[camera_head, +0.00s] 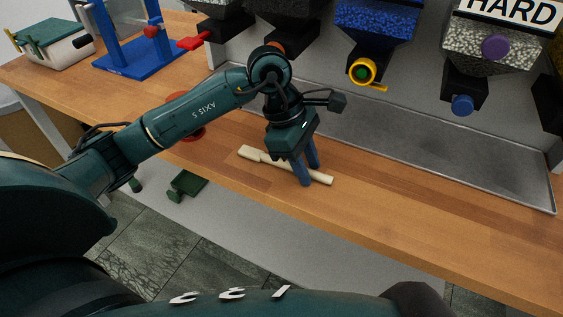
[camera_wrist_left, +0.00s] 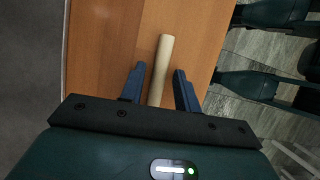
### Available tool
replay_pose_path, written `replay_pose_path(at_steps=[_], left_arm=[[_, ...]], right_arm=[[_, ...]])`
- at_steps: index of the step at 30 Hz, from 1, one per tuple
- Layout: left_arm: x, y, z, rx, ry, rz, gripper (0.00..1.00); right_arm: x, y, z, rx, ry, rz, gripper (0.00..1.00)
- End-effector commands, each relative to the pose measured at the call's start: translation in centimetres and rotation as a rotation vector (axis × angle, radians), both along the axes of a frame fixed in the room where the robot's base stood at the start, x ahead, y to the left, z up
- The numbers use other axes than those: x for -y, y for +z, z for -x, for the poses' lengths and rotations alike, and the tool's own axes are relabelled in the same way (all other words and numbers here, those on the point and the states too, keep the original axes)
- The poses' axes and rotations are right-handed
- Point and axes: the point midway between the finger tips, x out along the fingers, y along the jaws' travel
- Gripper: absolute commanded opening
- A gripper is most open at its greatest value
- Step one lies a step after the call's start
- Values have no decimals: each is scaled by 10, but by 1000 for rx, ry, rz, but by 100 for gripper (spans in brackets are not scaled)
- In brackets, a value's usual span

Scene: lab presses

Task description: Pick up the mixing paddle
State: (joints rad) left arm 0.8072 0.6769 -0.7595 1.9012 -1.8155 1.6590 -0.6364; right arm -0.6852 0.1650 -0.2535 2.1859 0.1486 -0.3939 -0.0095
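The mixing paddle (camera_head: 267,160) is a pale wooden stick with a wider flat end at the left. It lies on the wooden bench in the head view. My left gripper (camera_head: 307,179) points down over the paddle's handle, with its blue fingers at either side of it. In the left wrist view the handle (camera_wrist_left: 162,60) runs between the two fingers of the gripper (camera_wrist_left: 159,75), with a gap on each side. The gripper is open. The paddle's wide end is hidden in the wrist view. My right gripper is not in view.
A grey metal tray (camera_head: 420,150) lies behind the paddle, below several hoppers with coloured knobs. A blue press (camera_head: 140,62) and a green-topped box (camera_head: 50,38) stand at the back left. A red round object (camera_head: 190,132) is partly behind my left arm. The bench (camera_head: 450,220) is clear to the right.

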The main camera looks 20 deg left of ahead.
Motion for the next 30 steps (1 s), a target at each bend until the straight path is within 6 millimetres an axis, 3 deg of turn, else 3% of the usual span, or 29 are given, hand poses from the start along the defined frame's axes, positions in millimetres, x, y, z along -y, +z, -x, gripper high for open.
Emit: replay_pose_path(at_steps=[11, 20, 23, 30], left_arm=[[0, 0, 0, 0, 1, 0, 1], [0, 2, 0, 0, 1, 0, 0], [0, 9, -1, 3, 1, 1, 0], [0, 57, -1, 7, 0, 0, 0]], right_arm=[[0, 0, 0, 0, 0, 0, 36], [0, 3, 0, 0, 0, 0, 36], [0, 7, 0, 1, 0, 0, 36], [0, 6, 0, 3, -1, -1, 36]])
